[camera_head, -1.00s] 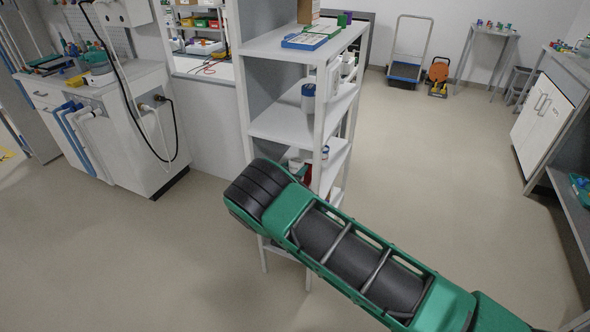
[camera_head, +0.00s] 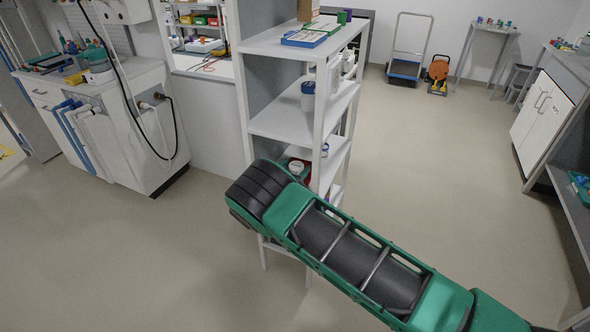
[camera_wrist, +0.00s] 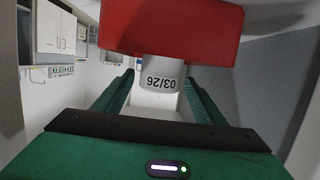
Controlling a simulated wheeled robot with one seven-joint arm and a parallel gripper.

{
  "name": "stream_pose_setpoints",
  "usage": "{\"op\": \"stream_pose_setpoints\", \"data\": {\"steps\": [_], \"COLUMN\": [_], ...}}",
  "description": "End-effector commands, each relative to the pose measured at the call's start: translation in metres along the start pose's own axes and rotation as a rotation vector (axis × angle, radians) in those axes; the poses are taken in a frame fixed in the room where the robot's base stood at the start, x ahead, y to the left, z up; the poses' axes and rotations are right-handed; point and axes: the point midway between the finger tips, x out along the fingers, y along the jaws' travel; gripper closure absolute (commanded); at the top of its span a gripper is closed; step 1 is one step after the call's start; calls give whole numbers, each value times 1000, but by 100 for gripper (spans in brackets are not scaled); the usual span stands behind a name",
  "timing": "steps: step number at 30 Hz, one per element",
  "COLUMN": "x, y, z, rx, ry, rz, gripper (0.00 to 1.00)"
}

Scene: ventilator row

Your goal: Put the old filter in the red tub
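In the wrist view, the old filter (camera_wrist: 162,76) shows as a pale grey round body with "03/26" on it, upside down in the picture. It fills the gap between the green fingers of my gripper (camera_wrist: 160,92), which looks shut on it. The red tub (camera_wrist: 172,30) crosses the top of the wrist view, close to the filter, and covers part of it. I cannot tell whether the filter touches the tub's floor. In the head view my arm hides my gripper; a bit of red and a white round top show on the shelf just beyond the arm.
The white shelf rack (camera_head: 290,122) stands close beside my arm, with upright posts. A blue-and-white canister (camera_head: 308,96) is on its middle shelf; a blue tray (camera_head: 304,39) is on top. A bench (camera_head: 105,100) with hoses stands at the left. The floor at front left and right is clear.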

Motion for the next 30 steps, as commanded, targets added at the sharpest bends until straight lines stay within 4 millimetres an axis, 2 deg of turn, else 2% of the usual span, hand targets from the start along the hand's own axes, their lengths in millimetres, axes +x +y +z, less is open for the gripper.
{"op": "stream_pose_setpoints", "data": {"steps": [8, 21, 25, 30], "x": [-7, -94, -112, -122], "y": [-2, -1, -2, -1], "z": [-13, -12, -11, -11], "rx": [0, -1, -1, -1], "ry": [-1, -1, -1, -1], "rz": [-2, -3, -3, -1], "gripper": [36, 36, 36, 36]}}
